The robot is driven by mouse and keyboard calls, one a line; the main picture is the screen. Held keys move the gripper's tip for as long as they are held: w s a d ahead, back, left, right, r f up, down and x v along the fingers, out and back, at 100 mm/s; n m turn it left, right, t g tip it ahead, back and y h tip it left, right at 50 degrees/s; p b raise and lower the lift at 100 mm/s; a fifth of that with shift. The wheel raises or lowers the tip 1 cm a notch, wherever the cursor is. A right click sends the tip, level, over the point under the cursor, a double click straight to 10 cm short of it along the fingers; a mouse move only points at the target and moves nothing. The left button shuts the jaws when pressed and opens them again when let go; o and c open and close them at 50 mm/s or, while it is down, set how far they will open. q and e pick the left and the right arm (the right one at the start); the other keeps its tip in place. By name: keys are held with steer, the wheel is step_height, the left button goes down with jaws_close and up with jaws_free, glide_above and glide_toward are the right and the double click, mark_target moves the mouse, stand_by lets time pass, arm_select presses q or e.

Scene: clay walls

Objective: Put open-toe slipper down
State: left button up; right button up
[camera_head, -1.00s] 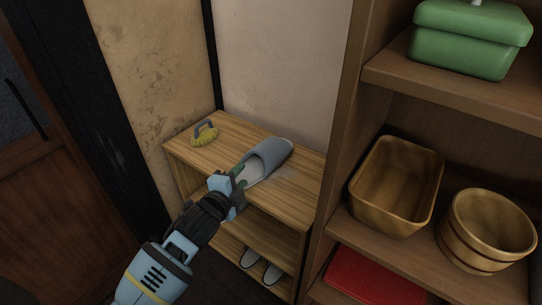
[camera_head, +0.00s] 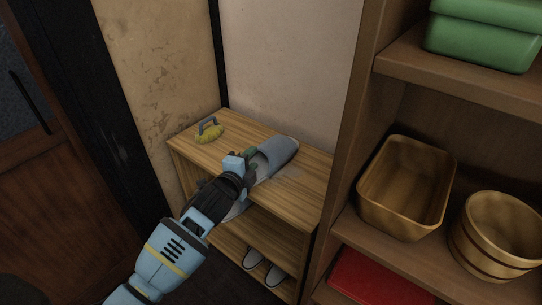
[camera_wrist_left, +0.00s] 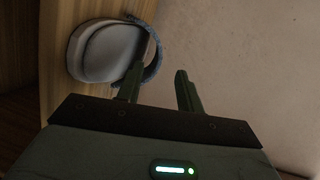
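The grey-blue open-toe slipper (camera_head: 280,151) lies on the wooden top of a low shoe cabinet, its toe end toward the wall. My left arm hides much of its middle. In the left wrist view the slipper (camera_wrist_left: 104,52) is at the upper left, with its blue rim close to the left finger. My left gripper (camera_head: 251,163) is over the slipper. In the wrist view the gripper's fingers (camera_wrist_left: 160,68) are well apart, with a clear gap, and not closed on the slipper. My right gripper is in neither view.
A yellow brush with a grey handle (camera_head: 209,131) sits on the cabinet top (camera_head: 310,180) at the left. Pale shoes (camera_head: 263,266) are in the cabinet below. A tall shelf at the right holds a wooden basin (camera_head: 405,187), a round tub (camera_head: 497,236) and green boxes (camera_head: 486,40).

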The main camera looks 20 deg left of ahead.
mark_target(259, 152)
arm_select(q)
steer(key=shift+b+x, duration=0.35)
steer(key=shift+x, duration=1.8)
steer(key=shift+f, duration=0.15)
jaws_close()
